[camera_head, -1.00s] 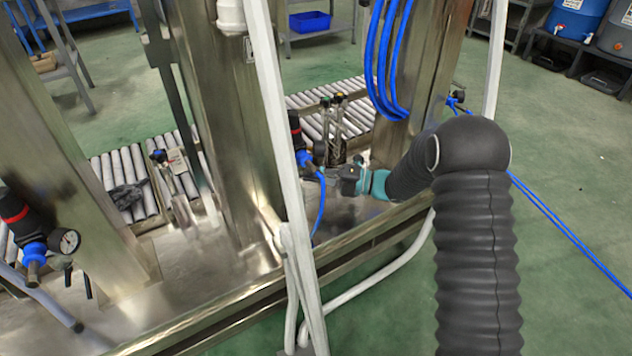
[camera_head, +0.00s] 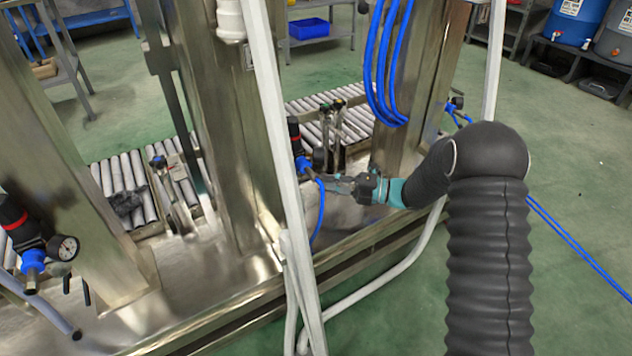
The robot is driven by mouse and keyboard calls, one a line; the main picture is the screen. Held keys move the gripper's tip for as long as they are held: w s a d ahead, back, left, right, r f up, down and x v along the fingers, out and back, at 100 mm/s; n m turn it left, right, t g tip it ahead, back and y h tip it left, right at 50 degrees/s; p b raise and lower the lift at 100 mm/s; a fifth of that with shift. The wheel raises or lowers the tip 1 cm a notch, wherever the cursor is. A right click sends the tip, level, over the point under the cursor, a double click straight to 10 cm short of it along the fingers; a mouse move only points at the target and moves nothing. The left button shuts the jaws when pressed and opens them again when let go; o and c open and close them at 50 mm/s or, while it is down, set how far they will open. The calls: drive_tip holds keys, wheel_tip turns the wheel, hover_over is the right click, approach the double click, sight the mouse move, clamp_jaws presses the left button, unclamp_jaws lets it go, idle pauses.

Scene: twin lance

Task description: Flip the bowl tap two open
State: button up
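Two dark units with a red band and blue fittings are in view. One (camera_head: 294,135) stands mid-picture, partly behind a pale post, with a blue hose below it. The other (camera_head: 22,230) is at the left edge, with a round gauge (camera_head: 63,248) and a blue lower part. No label shows which is number two, and I cannot make out a tap lever on either. My gripper (camera_head: 335,184), beyond a teal wrist band, points left just right of the middle unit's blue hose. Its fingers are too small to tell their opening or any contact.
A pale post (camera_head: 275,150) rises in front of the middle unit. Steel columns (camera_head: 235,130) and a steel ledge (camera_head: 190,300) surround the place. Blue hoses (camera_head: 385,70) hang above my gripper. Roller conveyors (camera_head: 122,175) lie behind. Green floor is open at right.

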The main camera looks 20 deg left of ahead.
drive_tip(key=d, duration=0.7)
drive_tip(key=shift+w+d, duration=0.35)
drive_tip(key=shift+d, duration=0.05)
